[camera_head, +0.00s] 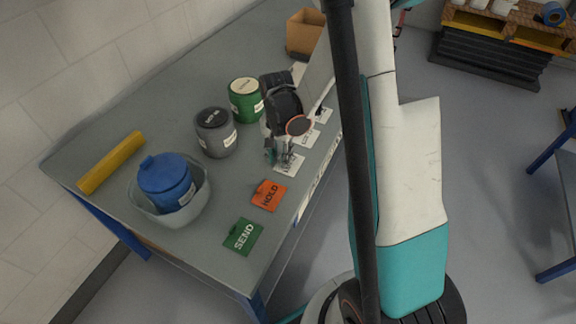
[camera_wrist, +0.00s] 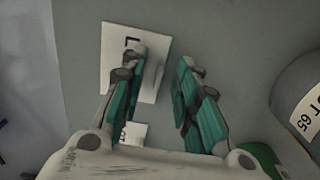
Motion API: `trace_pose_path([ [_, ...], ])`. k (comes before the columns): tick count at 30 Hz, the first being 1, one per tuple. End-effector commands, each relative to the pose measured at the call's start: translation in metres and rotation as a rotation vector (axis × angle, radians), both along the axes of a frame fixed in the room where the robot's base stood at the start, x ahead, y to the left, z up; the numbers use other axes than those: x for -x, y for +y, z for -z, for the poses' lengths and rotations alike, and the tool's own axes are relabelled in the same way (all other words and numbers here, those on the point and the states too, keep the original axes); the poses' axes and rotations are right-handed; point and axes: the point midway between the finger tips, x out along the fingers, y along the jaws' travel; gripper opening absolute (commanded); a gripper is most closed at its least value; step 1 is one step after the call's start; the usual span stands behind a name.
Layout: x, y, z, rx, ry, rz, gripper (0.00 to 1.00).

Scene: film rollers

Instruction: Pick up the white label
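A white label (camera_head: 291,166) with dark print lies flat on the grey table near its front edge. It also shows in the wrist view (camera_wrist: 113,66), below my fingers. My gripper (camera_head: 279,158) is over this label, and in the wrist view (camera_wrist: 162,62) its two teal fingers are spread apart with nothing between them. The left finger covers part of the label; the right finger is over bare table. Two more white labels, one in the middle (camera_head: 307,138) and one farther off (camera_head: 324,116), lie in a row beyond it. I cannot tell whether the fingertips touch the table.
An orange HOLD card (camera_head: 269,195) and a green SEND card (camera_head: 243,236) lie nearer. A grey canister (camera_head: 215,137), a green canister (camera_head: 245,104), a blue lidded pot (camera_head: 165,182) in a pale bowl (camera_head: 176,217), and a yellow roller (camera_head: 110,163) stand or lie to the left.

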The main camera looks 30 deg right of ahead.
Motion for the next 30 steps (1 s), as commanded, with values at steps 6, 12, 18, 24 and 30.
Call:
trace_pose_path([
  [6, 0.0, 0.0, 0.0, 0.0, 0.0, 0.0, 0.27],
  [12, 0.0, 0.0, 0.0, 0.0, 0.0, 0.0, 0.0],
  [18, 0.0, 0.0, 0.0, 0.0, 0.0, 0.0, 0.0],
  [24, 0.0, 0.0, -0.003, 0.0, 0.0, 0.0, 0.0],
  [30, 0.0, 0.0, -0.02, 0.0, 0.0, 0.0, 0.0],
])
